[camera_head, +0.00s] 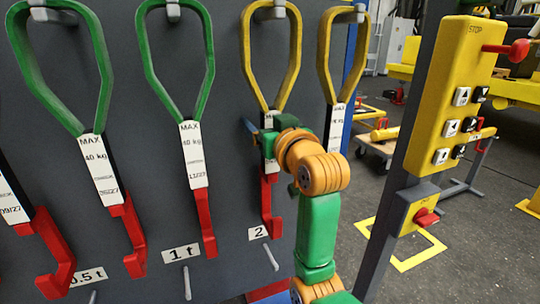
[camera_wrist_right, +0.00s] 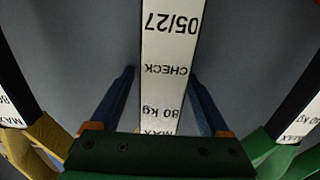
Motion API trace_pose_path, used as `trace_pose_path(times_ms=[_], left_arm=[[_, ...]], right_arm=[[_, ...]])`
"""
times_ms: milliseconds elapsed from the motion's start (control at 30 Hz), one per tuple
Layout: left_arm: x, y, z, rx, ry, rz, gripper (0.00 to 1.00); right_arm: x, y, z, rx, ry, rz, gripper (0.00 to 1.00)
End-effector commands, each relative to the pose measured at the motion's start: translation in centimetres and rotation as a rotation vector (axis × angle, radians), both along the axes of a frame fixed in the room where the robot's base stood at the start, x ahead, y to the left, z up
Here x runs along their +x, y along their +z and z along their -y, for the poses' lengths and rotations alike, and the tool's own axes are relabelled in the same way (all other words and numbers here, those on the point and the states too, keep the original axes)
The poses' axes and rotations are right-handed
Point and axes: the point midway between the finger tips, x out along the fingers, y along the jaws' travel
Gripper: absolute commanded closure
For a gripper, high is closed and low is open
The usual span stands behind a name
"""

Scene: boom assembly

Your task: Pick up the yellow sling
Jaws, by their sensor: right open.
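Two yellow slings hang on the dark board in the head view: one left (camera_head: 296,48) and one right (camera_head: 324,60). Each has a yellow loop over a peg and a white label; a red hook (camera_head: 266,200) shows below the left one. My right gripper (camera_head: 262,135) is open at the left yellow sling's label, hiding part of it. In the right wrist view, the white label (camera_wrist_right: 165,65) stands upside down between my two blue fingers (camera_wrist_right: 162,88), with a gap on each side. My left gripper is not in view.
Green slings (camera_head: 208,60) with red hooks hang left of the yellow ones. Pegs and weight signs (camera_head: 181,253) are lower on the board. A yellow control box (camera_head: 455,85) on a dark post stands to the right. Neighbouring slings flank my fingers in the wrist view.

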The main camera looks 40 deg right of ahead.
Motion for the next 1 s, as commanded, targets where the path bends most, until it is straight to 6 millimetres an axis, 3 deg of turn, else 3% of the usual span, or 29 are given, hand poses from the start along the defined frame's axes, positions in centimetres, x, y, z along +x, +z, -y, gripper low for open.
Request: trace_pose_path(times_ms=[133, 167, 433, 1000], left_arm=[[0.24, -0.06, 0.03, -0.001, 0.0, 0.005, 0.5], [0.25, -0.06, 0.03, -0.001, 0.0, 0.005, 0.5], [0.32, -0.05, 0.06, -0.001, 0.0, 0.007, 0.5], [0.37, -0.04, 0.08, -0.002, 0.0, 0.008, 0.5]], right_arm=[[-0.01, -0.06, 0.01, 0.0, 0.0, 0.001, 0.2], [-0.01, -0.06, 0.01, 0.0, 0.0, 0.001, 0.25], [-0.04, -0.05, 0.0, 0.0, 0.0, 0.0, 0.98], [-0.04, -0.07, 0.0, 0.0, 0.0, -0.001, 1.0]])
